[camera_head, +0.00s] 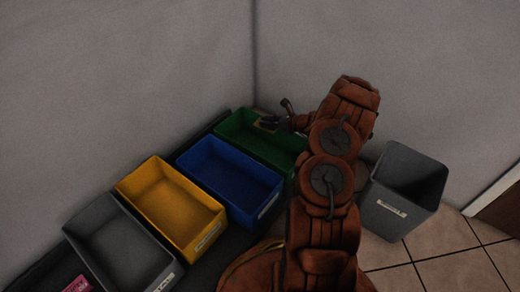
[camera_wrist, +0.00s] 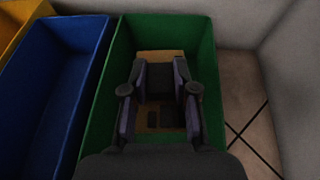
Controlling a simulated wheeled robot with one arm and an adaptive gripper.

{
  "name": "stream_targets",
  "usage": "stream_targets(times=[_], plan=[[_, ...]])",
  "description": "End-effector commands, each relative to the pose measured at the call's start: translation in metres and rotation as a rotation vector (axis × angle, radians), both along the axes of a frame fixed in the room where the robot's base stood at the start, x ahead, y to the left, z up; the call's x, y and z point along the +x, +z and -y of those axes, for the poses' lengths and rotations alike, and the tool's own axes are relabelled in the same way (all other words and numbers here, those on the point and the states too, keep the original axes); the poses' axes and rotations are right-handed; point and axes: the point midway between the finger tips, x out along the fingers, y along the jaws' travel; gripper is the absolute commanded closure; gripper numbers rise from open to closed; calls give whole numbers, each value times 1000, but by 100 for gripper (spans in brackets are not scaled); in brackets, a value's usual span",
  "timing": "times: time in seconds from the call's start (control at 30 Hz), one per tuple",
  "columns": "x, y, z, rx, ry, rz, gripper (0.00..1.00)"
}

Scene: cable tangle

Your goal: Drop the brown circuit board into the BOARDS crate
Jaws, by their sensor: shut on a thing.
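The brown circuit board (camera_wrist: 152,117) is between the two fingers of my gripper (camera_wrist: 159,76), which is shut on it. Dark patches show on the board's face. In the wrist view the board lies inside the outline of the green crate (camera_wrist: 204,45). In the head view my gripper (camera_head: 270,122) is over the far end of the green crate (camera_head: 232,126), and a small brown edge of the board (camera_head: 264,126) shows there. I cannot tell how high the board is above the crate floor. No readable label shows on the green crate; my arm hides part of it.
A blue crate (camera_head: 235,172), a yellow crate (camera_head: 165,200) and a grey crate (camera_head: 120,245) stand in a row to the left. A pink item (camera_head: 78,284) is at the lower left. A tall grey bin (camera_head: 400,190) stands right of my arm. Walls meet behind the green crate.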

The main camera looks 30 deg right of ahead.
Motion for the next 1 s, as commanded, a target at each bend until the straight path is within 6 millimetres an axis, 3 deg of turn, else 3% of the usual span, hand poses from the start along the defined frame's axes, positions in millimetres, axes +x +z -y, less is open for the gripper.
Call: stream_targets(times=[0.5, 0.9, 0.93, 1.0], plan=[[0, -49, 0, -2, -1, 0, 100], [1, -55, 0, 0, -1, 0, 100], [1, -55, 0, 0, -1, 0, 71], [1, -55, 0, 0, -1, 0, 64]])
